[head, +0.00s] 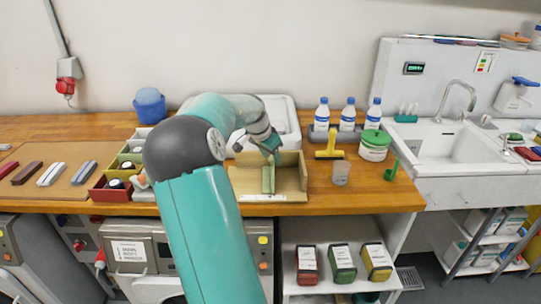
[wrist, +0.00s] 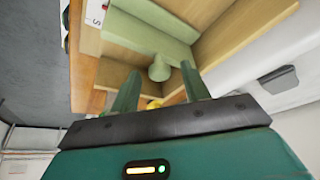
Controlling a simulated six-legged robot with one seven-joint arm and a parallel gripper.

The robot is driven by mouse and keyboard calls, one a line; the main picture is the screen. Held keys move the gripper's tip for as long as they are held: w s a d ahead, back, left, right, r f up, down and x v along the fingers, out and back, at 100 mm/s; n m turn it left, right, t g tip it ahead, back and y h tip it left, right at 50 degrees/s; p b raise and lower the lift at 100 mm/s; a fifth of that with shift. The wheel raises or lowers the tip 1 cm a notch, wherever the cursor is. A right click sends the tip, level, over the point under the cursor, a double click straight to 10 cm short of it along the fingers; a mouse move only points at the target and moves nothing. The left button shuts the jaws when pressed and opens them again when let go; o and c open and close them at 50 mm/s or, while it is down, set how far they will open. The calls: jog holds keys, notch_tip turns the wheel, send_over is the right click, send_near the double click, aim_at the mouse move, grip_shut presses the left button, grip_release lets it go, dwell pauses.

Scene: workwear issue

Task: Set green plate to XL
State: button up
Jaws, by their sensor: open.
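The green plate (head: 268,180) stands in a light wooden tray (head: 292,186) on the worktop, below my gripper (head: 270,153). A white strip (head: 262,198) runs along the tray's front edge; its marks are too small to read in the head view. In the wrist view the green plate (wrist: 150,36) has a round green knob (wrist: 159,69). My gripper (wrist: 161,72) is open, with one finger on each side of the knob in the picture and a gap to both. I cannot tell how deep the knob lies between them. A white label (wrist: 93,14) reading "S" shows beside the tray; XL is not legible.
Red and olive bins (head: 110,188) stand left of the tray. A yellow squeegee-like tool (head: 330,146), a clear cup (head: 341,172) and a white tub (head: 374,146) stand to the right. Bottles (head: 348,115) stand behind. The tray's wooden walls (wrist: 235,40) rise close to the fingers.

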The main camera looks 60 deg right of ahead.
grip_shut()
jog(key=w+a, duration=0.4)
jog(key=w, duration=0.5)
jog(key=shift+w+a, duration=0.15)
jog(key=shift+a, duration=0.2)
grip_release()
jog(key=shift+r, duration=0.1)
jog(key=v, duration=1.3)
jog(key=shift+r, duration=0.35)
